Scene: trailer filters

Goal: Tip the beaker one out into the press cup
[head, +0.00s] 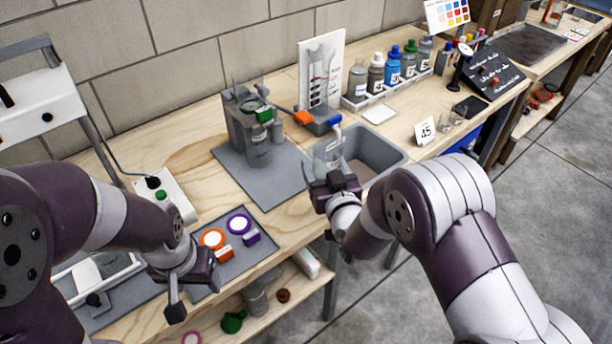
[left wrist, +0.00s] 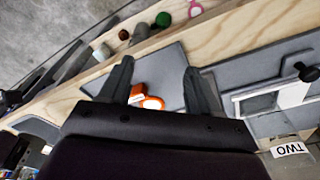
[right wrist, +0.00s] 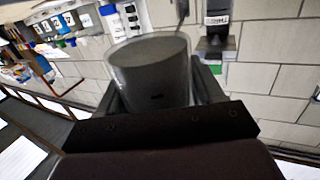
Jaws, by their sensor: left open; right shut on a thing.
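My right gripper (head: 333,178) is shut on a clear beaker (head: 327,152), which looks near upright at the left end of a grey basin. The beaker fills the middle of the right wrist view (right wrist: 152,75); its label and contents are too unclear to read. A grey press stand (head: 240,125) with a clear cup-like cylinder (head: 258,152), seemingly the press cup, stands on a grey mat to the left, apart from the beaker. My left gripper (head: 194,292) is open and empty near the bench's front edge, beside an orange-and-white ring (head: 213,239).
The grey basin (head: 390,157) lies right of the mat (head: 228,160). Several bottles (head: 392,73) line the back. A purple ring (head: 239,224) lies on the front tray. The mat's front part is clear.

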